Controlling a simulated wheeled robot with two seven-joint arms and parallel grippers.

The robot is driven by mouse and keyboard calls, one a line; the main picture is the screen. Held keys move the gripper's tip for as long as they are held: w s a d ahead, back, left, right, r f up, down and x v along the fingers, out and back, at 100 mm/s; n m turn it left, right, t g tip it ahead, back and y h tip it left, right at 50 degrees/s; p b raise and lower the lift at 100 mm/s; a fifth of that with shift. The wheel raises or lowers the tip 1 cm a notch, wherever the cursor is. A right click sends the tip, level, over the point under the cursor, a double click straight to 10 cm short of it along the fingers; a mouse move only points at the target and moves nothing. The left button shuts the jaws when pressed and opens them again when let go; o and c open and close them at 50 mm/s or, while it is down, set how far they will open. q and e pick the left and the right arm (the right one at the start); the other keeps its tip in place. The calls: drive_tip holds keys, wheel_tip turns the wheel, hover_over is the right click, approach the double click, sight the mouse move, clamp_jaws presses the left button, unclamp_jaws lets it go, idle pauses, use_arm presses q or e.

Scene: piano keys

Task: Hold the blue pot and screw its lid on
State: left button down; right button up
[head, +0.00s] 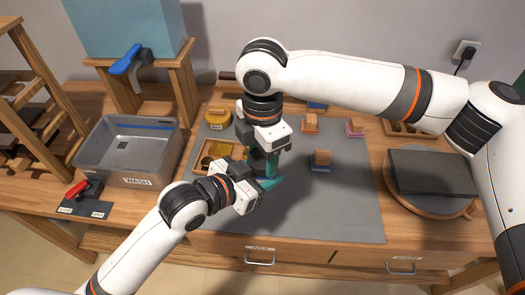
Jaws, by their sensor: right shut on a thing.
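My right gripper (270,160) points down over the middle-left of the grey mat (335,205). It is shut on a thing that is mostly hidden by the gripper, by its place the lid. My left gripper (268,184) comes in low from the left, its teal fingertips just below and close against the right gripper. The blue pot is not clearly seen; it is hidden between the two grippers. I cannot tell whether the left fingers are closed on it, nor how the lid sits on it.
A yellow pot (217,117) and a wooden tray (238,152) are left of the grippers. Several stamps stand on the mat, one blue-based (321,160). A grey wash basin (125,177) is at left, a dark slab (432,172) at right. The mat's front right is clear.

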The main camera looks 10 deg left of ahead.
drive_tip(key=o, duration=1.2)
drive_tip(key=shift+c, duration=0.2)
wheel_tip(320, 180, up, 12)
drive_tip(key=shift+a, duration=0.1)
